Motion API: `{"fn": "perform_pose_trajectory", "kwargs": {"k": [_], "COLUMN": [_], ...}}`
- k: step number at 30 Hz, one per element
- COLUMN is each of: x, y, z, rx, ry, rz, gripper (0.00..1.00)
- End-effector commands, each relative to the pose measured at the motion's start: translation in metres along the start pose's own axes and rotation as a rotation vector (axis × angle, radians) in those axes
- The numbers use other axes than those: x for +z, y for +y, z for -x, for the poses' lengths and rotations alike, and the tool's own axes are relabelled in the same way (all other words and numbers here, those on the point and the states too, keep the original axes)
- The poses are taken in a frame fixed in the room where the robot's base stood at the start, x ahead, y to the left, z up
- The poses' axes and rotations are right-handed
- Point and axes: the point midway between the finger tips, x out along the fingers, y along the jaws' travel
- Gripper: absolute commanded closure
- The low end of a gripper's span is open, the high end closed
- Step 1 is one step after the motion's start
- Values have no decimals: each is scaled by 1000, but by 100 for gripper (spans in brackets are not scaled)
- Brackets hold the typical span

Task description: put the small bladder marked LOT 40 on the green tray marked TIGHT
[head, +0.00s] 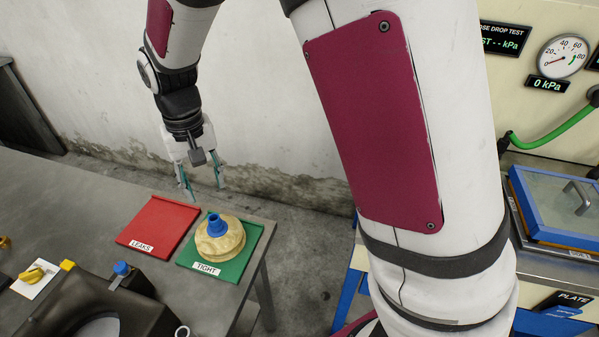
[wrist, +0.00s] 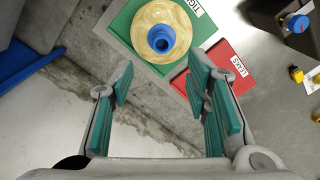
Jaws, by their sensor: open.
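A tan bladder (head: 220,240) with a blue neck stands on the green tray marked TIGHT (head: 241,268). No LOT marking on it is readable. In the wrist view the bladder (wrist: 178,40) sits on the green tray (wrist: 123,22), beyond my fingertips. My gripper (head: 203,190) is open and empty, above and behind the trays in the head view. Its teal finger pads (wrist: 165,88) stand wide apart in the wrist view, and nothing is between them.
The red tray marked LEAKS (head: 158,224) lies left of the green tray. A black moulded piece (head: 85,310) with a blue cap is at the front. A small yellow item (head: 38,272) lies on a white card. A pressure gauge (head: 563,55) reads 0 kPa at right.

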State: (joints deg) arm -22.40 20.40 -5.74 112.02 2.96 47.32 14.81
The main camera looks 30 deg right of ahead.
Motion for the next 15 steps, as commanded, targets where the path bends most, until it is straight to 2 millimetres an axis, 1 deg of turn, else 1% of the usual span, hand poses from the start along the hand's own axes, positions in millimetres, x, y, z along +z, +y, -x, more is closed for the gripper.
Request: {"fn": "perform_pose_trajectory", "kwargs": {"k": [2, 5, 6, 9, 11, 12, 14, 15], "x": [6, 22, 30, 55, 71, 82, 100, 111], "y": [10, 28, 36, 57, 68, 76, 86, 93], "z": [18, 47, 60, 89, 103, 112, 123, 130], "rx": [-11, -27, -33, -44, -48, -50, -50, -49], "ry": [21, 59, 77, 121, 148, 167, 195, 213], "rz": [-4, -8, -7, -7, -6, -5, -5, -5], "gripper": [56, 56, 56, 56, 56, 56, 56, 56]}}
